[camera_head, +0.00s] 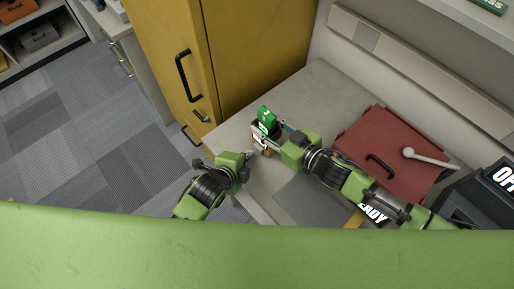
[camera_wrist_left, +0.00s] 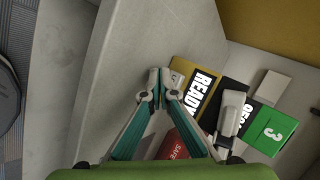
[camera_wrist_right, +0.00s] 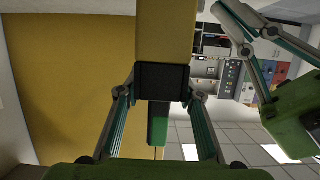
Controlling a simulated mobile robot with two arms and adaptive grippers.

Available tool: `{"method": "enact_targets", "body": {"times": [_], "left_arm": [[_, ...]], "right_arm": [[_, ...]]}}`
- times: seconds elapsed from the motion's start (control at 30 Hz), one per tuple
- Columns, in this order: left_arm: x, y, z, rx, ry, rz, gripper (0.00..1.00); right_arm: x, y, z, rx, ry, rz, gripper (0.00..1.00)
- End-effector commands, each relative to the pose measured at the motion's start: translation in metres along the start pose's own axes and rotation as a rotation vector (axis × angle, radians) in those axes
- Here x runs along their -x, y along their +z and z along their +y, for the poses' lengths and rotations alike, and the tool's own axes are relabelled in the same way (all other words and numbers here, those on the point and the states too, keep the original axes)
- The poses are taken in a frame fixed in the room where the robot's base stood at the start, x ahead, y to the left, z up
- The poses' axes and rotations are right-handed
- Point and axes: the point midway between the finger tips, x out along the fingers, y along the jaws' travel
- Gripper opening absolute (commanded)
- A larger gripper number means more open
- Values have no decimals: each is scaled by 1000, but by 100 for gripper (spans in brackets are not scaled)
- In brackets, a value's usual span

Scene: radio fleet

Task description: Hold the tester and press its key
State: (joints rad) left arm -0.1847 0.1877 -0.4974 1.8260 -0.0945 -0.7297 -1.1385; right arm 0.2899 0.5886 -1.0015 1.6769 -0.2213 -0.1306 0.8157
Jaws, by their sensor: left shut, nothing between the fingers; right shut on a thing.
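My right gripper (camera_head: 268,131) is shut on a dark device, which I take to be the tester. In the right wrist view the tester (camera_wrist_right: 162,82) is a dark block between the fingers, with a green part below it. In the left wrist view a green face with a 3 (camera_wrist_left: 271,130) and lettered labels (camera_wrist_left: 201,88) show around a right finger. My left gripper (camera_head: 247,156) is shut and empty, just below and left of the tester in the head view. I cannot make out the key.
A grey worktop (camera_head: 322,78) lies under the arms. A red case (camera_head: 385,140) with a black handle and a pale-knobbed lever stand at the right. A black box (camera_head: 492,185) is at the far right. A yellow cabinet (camera_head: 245,45) rises behind. Carpet floor is free at left.

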Motion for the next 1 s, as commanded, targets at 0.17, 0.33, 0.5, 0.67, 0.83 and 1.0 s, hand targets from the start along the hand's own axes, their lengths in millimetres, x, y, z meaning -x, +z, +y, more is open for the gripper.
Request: {"method": "enact_targets", "body": {"times": [0.17, 0.33, 0.5, 0.67, 0.83, 1.0], "left_arm": [[0, 0, 0, 0, 0, 0, 0], [0, 0, 0, 0, 0, 0, 0], [0, 0, 0, 0, 0, 0, 0], [-1, 0, -1, 0, 0, 0, 0], [-5, -4, -4, 1, -1, 1, 0], [-6, -5, -4, 0, 0, 1, 0]], "right_arm": [[0, 0, 0, 0, 1, -1, 8], [0, 0, 0, 0, 1, -1, 8], [0, 0, 0, 0, 1, -1, 8], [0, 0, 0, 0, 1, 0, 8], [0, 0, 0, 0, 1, 0, 8], [0, 0, 0, 0, 1, 0, 8]]}}
